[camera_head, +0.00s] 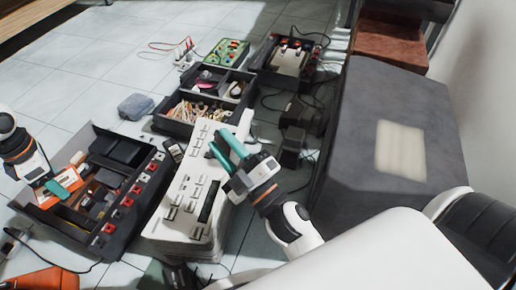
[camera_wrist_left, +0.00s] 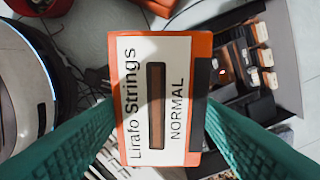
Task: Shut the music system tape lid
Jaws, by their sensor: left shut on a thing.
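Whether the cassette touches the deck is unclear. My right gripper (camera_head: 221,144) is open and empty above a white keyboard-like unit.
The stacked white unit (camera_head: 178,205) stands right of the deck. Behind are a divided tray of cables (camera_head: 190,127) and another dark device (camera_head: 290,58). A large grey box (camera_head: 345,130) blocks the right. Clear tiles lie at back left.

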